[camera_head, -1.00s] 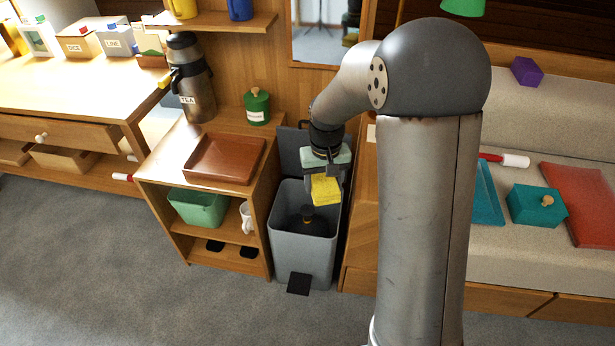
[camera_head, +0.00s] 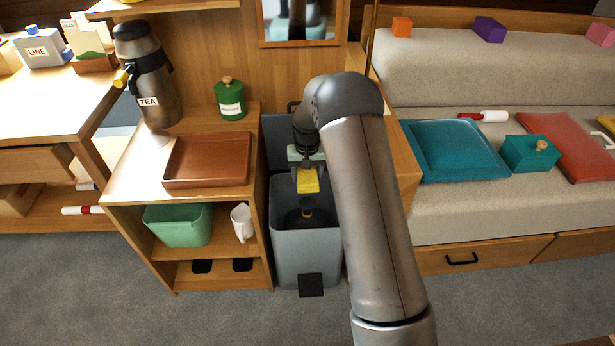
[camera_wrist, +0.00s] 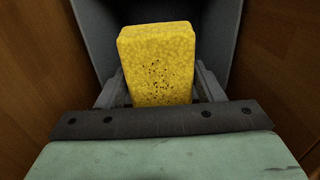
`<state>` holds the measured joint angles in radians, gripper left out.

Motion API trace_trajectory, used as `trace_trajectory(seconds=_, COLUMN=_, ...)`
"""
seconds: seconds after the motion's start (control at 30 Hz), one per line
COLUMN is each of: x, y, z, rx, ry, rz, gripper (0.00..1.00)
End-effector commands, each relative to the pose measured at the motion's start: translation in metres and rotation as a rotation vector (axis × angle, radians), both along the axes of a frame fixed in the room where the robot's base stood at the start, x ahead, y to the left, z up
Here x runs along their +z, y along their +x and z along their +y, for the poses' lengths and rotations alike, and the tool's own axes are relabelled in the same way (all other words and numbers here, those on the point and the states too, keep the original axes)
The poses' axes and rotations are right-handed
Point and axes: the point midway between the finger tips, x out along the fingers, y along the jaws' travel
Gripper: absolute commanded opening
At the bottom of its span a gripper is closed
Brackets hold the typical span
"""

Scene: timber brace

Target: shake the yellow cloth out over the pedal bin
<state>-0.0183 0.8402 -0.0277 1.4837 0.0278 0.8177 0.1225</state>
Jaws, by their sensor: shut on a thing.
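The yellow cloth (camera_head: 308,181) is a small, folded-looking block held over the mouth of the grey pedal bin (camera_head: 306,258). In the wrist view the cloth (camera_wrist: 158,62) shows dark specks on its face. My gripper (camera_head: 307,170) is shut on the cloth, with a finger on each side of it. The bin's lid (camera_head: 280,142) is raised at the back, and its black pedal (camera_head: 311,285) is at the front. A dark object with a yellow band shows inside the bin, partly hidden.
A wooden shelf unit with a brown tray (camera_head: 207,160) stands close left of the bin. A tea flask (camera_head: 147,80) and a green canister (camera_head: 230,98) stand on it. The sofa, with a teal cushion (camera_head: 455,150), is to the right.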

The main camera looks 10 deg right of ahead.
Motion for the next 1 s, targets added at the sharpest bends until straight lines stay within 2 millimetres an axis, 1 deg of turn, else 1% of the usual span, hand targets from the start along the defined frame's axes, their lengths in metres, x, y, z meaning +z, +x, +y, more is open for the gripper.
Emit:
trace_trajectory(seconds=0.53, x=0.003, y=0.000, z=0.000, rx=0.001, ry=0.000, rz=0.000, gripper=0.38)
trace_trajectory(seconds=0.57, x=0.005, y=0.000, z=0.000, rx=0.001, ry=0.000, rz=0.000, gripper=0.38)
trace_trajectory(seconds=0.63, x=0.017, y=0.000, z=0.000, rx=0.001, ry=0.000, rz=-0.001, gripper=0.38)
trace_trajectory(seconds=0.8, x=0.061, y=0.000, z=0.000, rx=0.001, ry=0.001, rz=-0.002, gripper=0.38)
trace_trajectory(seconds=0.87, x=0.072, y=0.000, z=0.000, rx=0.001, ry=0.000, rz=-0.001, gripper=0.38)
trace_trajectory(seconds=0.93, x=0.074, y=-0.001, z=0.000, rx=0.001, ry=0.000, rz=0.001, gripper=0.38)
trace_trajectory(seconds=1.0, x=0.064, y=-0.001, z=0.000, rx=0.001, ry=0.000, rz=0.002, gripper=0.38)
